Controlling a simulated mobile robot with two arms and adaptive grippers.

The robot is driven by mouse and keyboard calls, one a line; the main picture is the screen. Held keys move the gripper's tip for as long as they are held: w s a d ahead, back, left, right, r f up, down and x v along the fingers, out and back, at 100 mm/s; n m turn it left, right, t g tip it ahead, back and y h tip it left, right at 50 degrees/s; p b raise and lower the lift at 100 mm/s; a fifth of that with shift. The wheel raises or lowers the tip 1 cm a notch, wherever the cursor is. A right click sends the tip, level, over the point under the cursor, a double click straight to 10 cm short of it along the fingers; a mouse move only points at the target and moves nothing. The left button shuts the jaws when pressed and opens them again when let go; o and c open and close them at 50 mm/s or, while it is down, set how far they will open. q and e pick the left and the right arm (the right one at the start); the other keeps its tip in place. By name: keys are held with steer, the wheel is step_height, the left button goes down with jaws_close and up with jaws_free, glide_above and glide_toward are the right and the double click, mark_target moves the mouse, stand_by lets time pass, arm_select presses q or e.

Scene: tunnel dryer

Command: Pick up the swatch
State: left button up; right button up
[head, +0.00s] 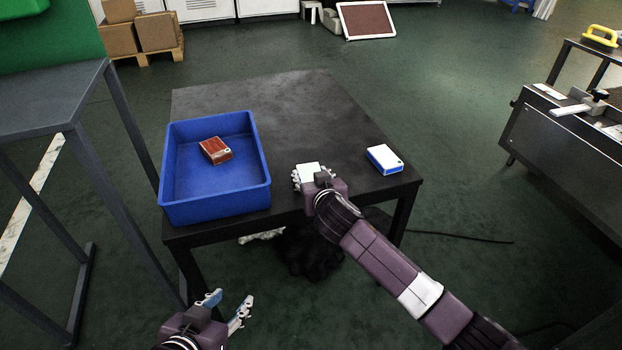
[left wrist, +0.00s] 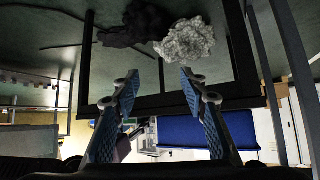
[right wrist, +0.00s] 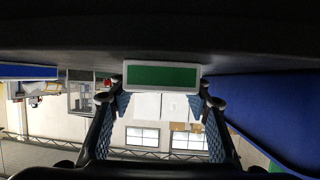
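A swatch with a white top (head: 309,170) lies on the near edge of the dark table. Its green, white-rimmed face (right wrist: 162,76) shows between the fingers in the right wrist view. My right gripper (head: 313,178) is at this swatch, its fingers open, one on each side. Small gaps seem to show at the sides. A red-brown swatch (head: 215,150) lies in the blue bin (head: 250,186). A blue and white swatch (head: 384,159) lies at the table's right. My left gripper (head: 228,304) is open and empty, low in front of the table; its fingers also show in the left wrist view (left wrist: 159,80).
The table (head: 285,95) has free room behind the swatches. The bin fills its left side. A grey bench (head: 45,95) stands left, and a dark machine (head: 560,135) stands right. Dark and pale crumpled heaps (left wrist: 185,42) lie beneath the table.

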steer(key=c, duration=0.5)
steer(key=shift+r, duration=0.1)
